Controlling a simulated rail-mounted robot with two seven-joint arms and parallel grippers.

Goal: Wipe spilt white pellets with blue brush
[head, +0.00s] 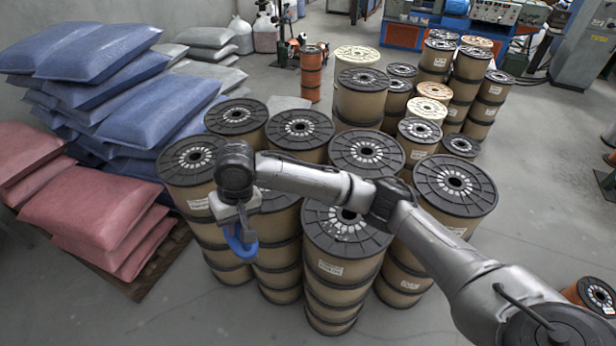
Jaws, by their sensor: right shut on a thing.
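My right arm reaches in from the lower right across the spool stacks. My right gripper (238,212) points down and is shut on the blue brush (240,241). The brush hangs below the jaws, in front of the left spool stacks; I cannot tell whether it touches one. White specks that look like the pellets (345,228) lie on the black top of the front middle spool (341,268), to the right of the brush. The arm partly hides that top. My left gripper is not in view.
Stacked spools with black tops (455,187) crowd the middle. Blue sacks (95,55) and red sacks (85,200) are piled on a pallet at the left. An orange spool stack (311,75) stands behind. Bare floor (545,165) is free at the right.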

